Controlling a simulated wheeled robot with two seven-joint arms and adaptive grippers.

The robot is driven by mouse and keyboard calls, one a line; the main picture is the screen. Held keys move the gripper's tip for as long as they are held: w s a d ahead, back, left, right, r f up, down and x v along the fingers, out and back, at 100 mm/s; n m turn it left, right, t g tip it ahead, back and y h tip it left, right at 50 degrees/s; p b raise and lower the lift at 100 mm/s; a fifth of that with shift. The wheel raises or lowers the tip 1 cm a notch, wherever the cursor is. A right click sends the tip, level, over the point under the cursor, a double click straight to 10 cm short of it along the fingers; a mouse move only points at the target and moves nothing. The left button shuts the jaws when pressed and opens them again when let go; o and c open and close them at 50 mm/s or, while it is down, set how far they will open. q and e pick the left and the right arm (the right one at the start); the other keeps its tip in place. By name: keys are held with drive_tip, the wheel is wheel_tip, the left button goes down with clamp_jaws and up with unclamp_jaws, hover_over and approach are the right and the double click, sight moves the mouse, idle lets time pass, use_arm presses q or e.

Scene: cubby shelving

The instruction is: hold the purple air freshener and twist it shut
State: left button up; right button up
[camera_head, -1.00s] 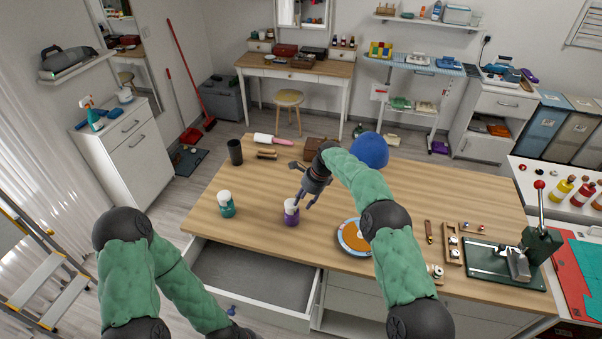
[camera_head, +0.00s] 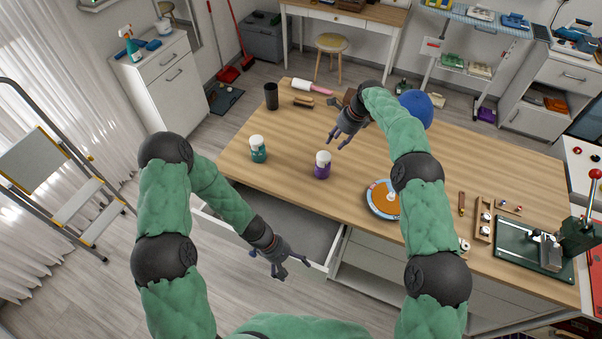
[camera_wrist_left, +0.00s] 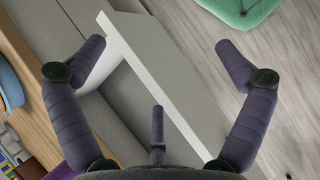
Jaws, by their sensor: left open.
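The purple air freshener (camera_head: 322,170) stands upright on the wooden table near its front edge, with a white upper part. I cannot tell whether it is twisted open or shut. My right gripper (camera_head: 339,143) is open and empty, above and behind it, not touching it. My left gripper (camera_head: 293,270) is open and empty, in front of the table by the open drawer and well below and apart from the freshener.
A similar teal freshener (camera_head: 258,152) stands to the left on the table (camera_head: 450,165). A drawer (camera_head: 300,225) is pulled out below the front edge. A round orange-topped dish (camera_head: 380,203), a blue ball-like object (camera_head: 416,108) and a green press (camera_head: 520,245) are to the right.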

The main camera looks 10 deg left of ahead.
use_arm(q)
drive_tip(key=w+d+r+n+t+h, duration=0.2)
drive_tip(key=w+d+n, duration=0.15)
drive_tip(key=w, duration=0.45)
drive_tip(key=n+t+h, duration=0.1)
drive_tip(key=n+t, duration=0.6)
drive_tip(key=n, duration=0.3)
approach(318, 164)
drive_tip(key=s+d+f, duration=0.1)
drive_tip(key=s, duration=0.1)
drive_tip(key=s+d+f, duration=0.1)
drive_tip(key=s+f, duration=0.1)
drive_tip(key=s+d+f, duration=0.2)
drive_tip(key=s, duration=0.1)
drive_tip(key=w+a+r+n+t+y, duration=0.1)
drive_tip(key=w+a+r+n+t, duration=0.1)
drive_tip(key=w+a+n+t, duration=0.3)
drive_tip(key=shift+m+g, duration=0.25)
drive_tip(key=shift+g, duration=0.55)
drive_tip(key=shift+d+r+x, duration=0.1)
drive_tip(key=shift+d+x, duration=0.1)
drive_tip(key=shift+x, duration=2.9)
drive_tip(key=shift+d+r+x, duration=0.15)
drive_tip(key=shift+x, duration=3)
drive_tip(key=shift+s, duration=0.15)
drive_tip(key=shift+c, duration=0.3)
